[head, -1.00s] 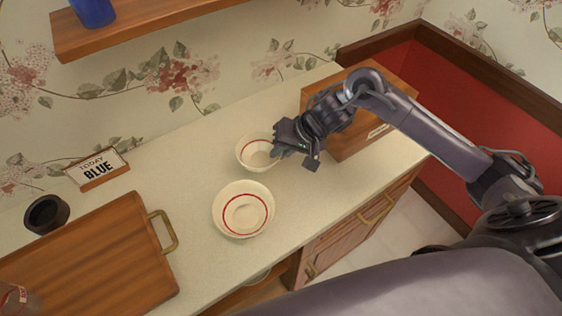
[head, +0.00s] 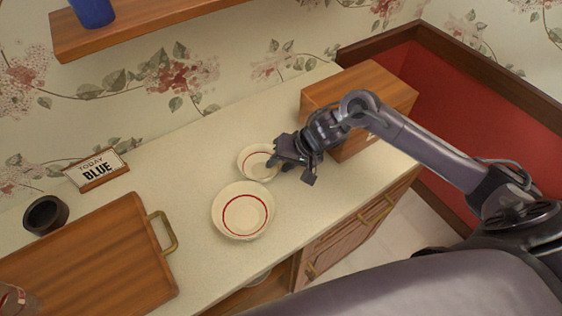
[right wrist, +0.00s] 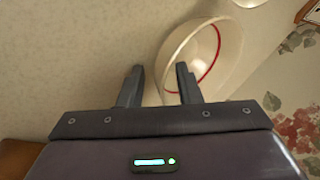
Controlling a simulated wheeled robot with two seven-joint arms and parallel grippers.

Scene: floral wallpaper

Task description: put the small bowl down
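The small bowl (head: 252,160), cream with a red ring inside, appears to rest upright on the counter, just behind the larger bowl. My right gripper (head: 276,161) is at its right edge in the head view. In the right wrist view the fingers (right wrist: 158,85) are spread apart, with the edge of the small bowl (right wrist: 228,62) between them and one finger overlapping the bowl. Neither finger visibly pinches the wall. My left gripper is not in view.
The larger cream bowl (head: 243,212) with a red ring stands close in front. A wooden box (head: 350,90) is behind my right gripper. A cutting board (head: 90,255), a dark cup (head: 46,214) and a sign (head: 97,170) are at left. The counter (head: 190,150) is clear between.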

